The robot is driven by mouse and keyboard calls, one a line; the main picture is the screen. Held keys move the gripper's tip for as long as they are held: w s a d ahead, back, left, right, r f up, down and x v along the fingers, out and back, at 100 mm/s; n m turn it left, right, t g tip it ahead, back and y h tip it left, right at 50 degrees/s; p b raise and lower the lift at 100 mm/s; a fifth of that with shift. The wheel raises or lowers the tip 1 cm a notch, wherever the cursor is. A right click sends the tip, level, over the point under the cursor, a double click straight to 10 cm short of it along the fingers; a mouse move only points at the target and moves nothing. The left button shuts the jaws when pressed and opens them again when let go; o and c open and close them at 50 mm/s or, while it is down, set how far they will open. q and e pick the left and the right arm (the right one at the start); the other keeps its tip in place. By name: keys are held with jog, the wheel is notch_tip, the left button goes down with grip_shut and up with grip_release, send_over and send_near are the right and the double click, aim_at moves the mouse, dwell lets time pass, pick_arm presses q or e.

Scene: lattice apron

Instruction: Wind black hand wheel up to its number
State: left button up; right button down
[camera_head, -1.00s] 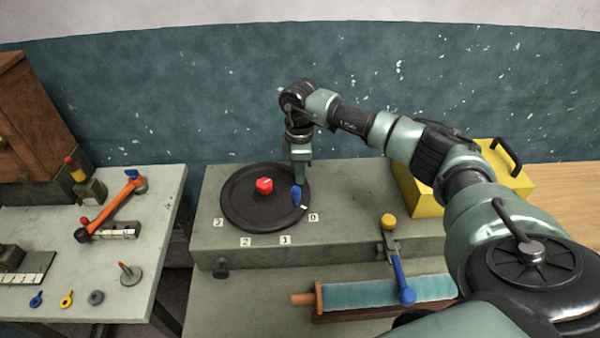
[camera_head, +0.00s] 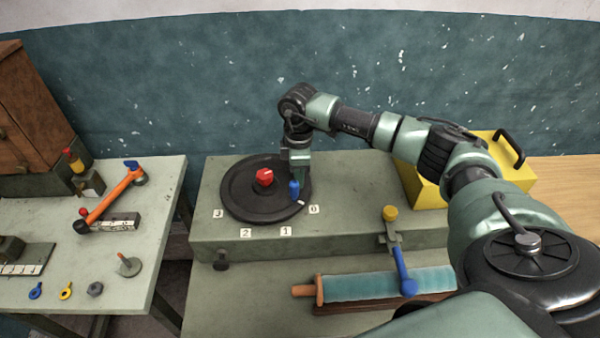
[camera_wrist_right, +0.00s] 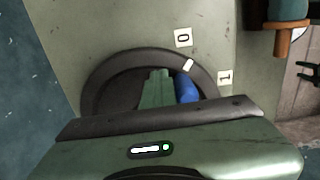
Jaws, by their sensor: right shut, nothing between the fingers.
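The black hand wheel (camera_head: 240,208) lies flat on the green-grey bench housing, with a red hub (camera_head: 264,177) and an upright blue handle (camera_head: 295,190). Its white rim mark (camera_head: 301,203) sits between number plate 0 (camera_head: 313,209) and number plate 1 (camera_head: 286,231), nearer 0. Plates 2 (camera_head: 245,233) and 3 (camera_head: 218,213) follow along the rim. My right gripper (camera_head: 299,172) points down over the wheel, behind the blue handle. In the right wrist view its shut, empty fingers (camera_wrist_right: 156,88) are beside the blue handle (camera_wrist_right: 187,88); whether they touch is unclear. My left gripper is out of view.
A yellow box (camera_head: 513,180) stands right of the wheel, under my right arm. In front are a lever with yellow knob (camera_head: 390,213) and blue grip (camera_head: 408,287), and a teal roller (camera_head: 365,286). A side table (camera_head: 60,220) at left holds an orange-handled lever (camera_head: 112,198).

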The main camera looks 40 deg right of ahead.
aim_at(297, 182)
jog(key=shift+s+a, duration=0.7)
jog(key=shift+a, duration=0.2)
jog(key=shift+s+a+p, duration=0.15)
jog(key=shift+a+p, duration=0.25)
jog(key=shift+p, duration=0.1)
jog(key=shift+a+p, duration=0.3)
jog(key=shift+a, duration=0.9)
dwell(1.1)
jog(key=shift+s+d, duration=0.15)
jog(key=shift+d, duration=0.6)
jog(key=shift+s+d, duration=0.1)
jog(key=shift+d, duration=0.6)
jog(key=shift+r+p, duration=3.05)
jog(key=shift+r, duration=1)
